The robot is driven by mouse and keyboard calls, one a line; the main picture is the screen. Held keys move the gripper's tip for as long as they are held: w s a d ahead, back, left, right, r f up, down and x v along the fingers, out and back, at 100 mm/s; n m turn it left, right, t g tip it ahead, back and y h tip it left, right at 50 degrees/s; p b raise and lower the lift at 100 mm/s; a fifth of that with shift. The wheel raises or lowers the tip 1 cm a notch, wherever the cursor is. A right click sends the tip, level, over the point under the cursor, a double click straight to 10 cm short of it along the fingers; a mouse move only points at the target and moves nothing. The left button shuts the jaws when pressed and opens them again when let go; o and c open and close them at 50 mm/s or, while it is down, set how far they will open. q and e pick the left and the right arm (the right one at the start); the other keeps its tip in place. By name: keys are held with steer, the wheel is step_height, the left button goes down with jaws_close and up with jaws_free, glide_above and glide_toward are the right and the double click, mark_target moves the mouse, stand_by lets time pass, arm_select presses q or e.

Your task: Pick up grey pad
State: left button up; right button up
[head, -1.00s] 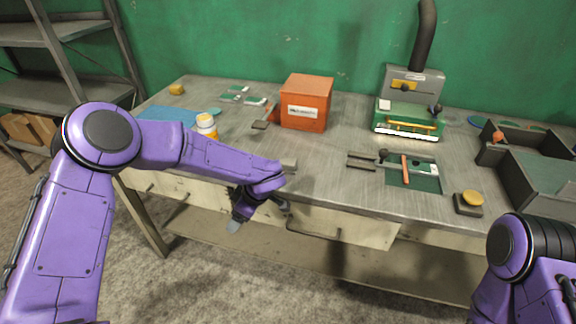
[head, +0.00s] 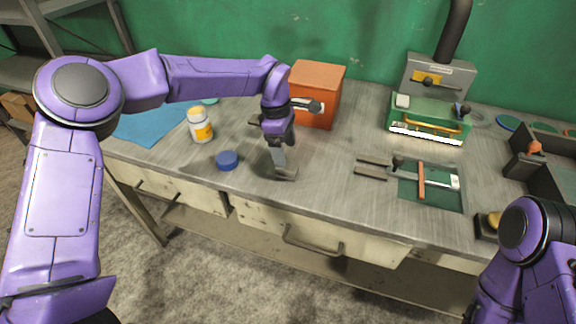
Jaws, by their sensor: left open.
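A small grey pad (head: 288,173) lies near the front edge of the metal workbench (head: 330,190), partly hidden by a finger. My left gripper (head: 299,140) is open above the bench. One grey finger points down and its tip is at the pad; I cannot tell whether it touches. Nothing shows between the fingers. Only part of my right arm shows at the lower right, and its gripper is out of the picture.
A blue cap (head: 227,160) and a white and yellow bottle (head: 200,126) stand left of my gripper. A blue mat (head: 150,122) lies further left. A green machine (head: 428,120) and a green plate (head: 432,190) with a red-handled tool (head: 421,180) are to the right.

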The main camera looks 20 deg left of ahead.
mark_target(287, 170)
arm_select(q)
steer(key=shift+s+f, duration=0.15)
steer(key=shift+f, duration=0.3)
steer(key=f, duration=0.1)
steer(key=f+p, duration=0.1)
steer(key=f, duration=0.2)
steer(key=shift+w+d+f+p, duration=0.25)
steer(key=shift+f+p, duration=0.1)
steer(key=shift+f, duration=0.05)
steer(key=shift+s+d+f, duration=0.1)
steer(key=shift+s+f, duration=0.05)
steer(key=shift+f, duration=0.3)
steer(key=c, duration=1.1)
steer(key=shift+c, duration=0.2)
steer(key=shift+r, duration=0.15)
